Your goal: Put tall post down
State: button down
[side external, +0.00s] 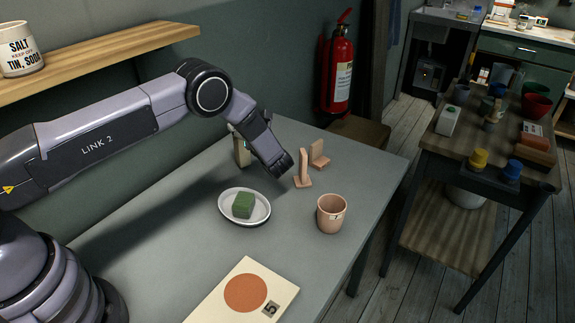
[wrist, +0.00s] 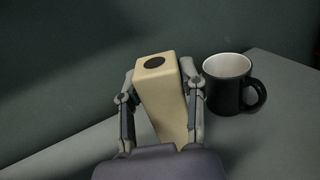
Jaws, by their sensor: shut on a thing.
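The tall post (wrist: 163,100) is a cream, square-sided block with a dark round spot on its top, seen in the middle of the wrist view. My gripper (wrist: 160,82) is shut on it, one finger on each side. In the side external view only part of the post (side external: 242,153) shows behind my wrist, near the back wall. The post looks upright or slightly tilted there. My arm hides most of the fingers, and I cannot tell whether its base touches the grey table (side external: 180,225).
A black mug (wrist: 228,85) stands to the right of the post. A white oval dish (side external: 228,216) holds a green block (side external: 242,205). A pink cup (side external: 331,214), two pinkish L-shaped pieces (side external: 303,170) and a card with an orange disc (side external: 265,280) are on the table.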

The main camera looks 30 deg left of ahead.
jog(key=shift+f, duration=0.45)
jog(key=c, duration=0.6)
grip_release()
jog(key=shift+f, duration=0.15)
jog(key=shift+c, duration=0.2)
